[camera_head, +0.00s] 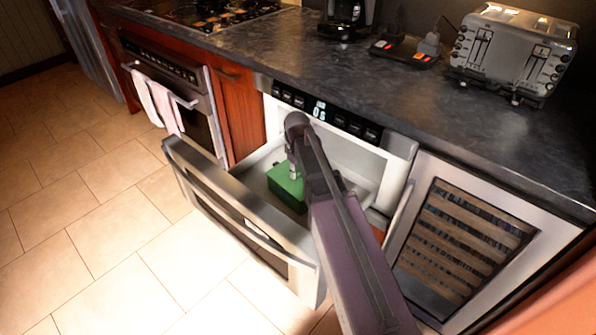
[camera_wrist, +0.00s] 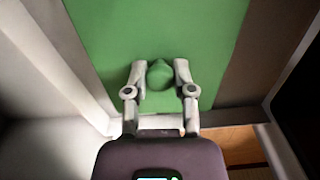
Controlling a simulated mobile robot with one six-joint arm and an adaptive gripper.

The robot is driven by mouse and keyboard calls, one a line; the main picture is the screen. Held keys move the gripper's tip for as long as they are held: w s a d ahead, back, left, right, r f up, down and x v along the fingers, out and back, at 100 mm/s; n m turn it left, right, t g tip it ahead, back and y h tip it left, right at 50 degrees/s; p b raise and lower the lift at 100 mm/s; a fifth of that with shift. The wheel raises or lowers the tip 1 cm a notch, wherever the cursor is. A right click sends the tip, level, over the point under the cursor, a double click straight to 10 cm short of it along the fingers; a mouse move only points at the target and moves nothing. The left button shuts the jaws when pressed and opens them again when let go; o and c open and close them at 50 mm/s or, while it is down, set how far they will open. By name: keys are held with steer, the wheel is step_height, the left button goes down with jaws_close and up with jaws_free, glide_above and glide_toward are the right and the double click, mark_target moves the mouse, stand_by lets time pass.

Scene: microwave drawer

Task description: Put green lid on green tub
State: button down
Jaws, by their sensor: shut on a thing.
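The green lid (camera_wrist: 205,35) fills the upper middle of the wrist view, with a round green knob on it. My gripper (camera_wrist: 160,70) is shut on this knob, one finger on each side. In the head view, my gripper (camera_head: 294,172) points down over a green box shape, the green tub (camera_head: 284,189), inside the open microwave drawer. The lid and the tub look like one green block there. I cannot tell whether the lid rests on the tub or hangs just above it. My arm hides part of the block's right side.
The microwave drawer (camera_head: 240,205) is pulled out, its front panel standing left of the tub. A dark counter (camera_head: 390,85) lies above, with a toaster (camera_head: 515,50) and a coffee maker (camera_head: 345,18). A wine cooler (camera_head: 460,240) stands at right. The tiled floor at left is clear.

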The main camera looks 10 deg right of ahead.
stand_by(0.3)
steer(key=shift+c, duration=1.9)
jaws_free()
steer(key=shift+o, duration=0.2)
steer(key=o, duration=0.3)
steer(key=shift+o, duration=0.2)
steer(key=shift+r+p, duration=3.45)
steer(key=shift+p, duration=0.1)
steer(key=shift+s, duration=0.15)
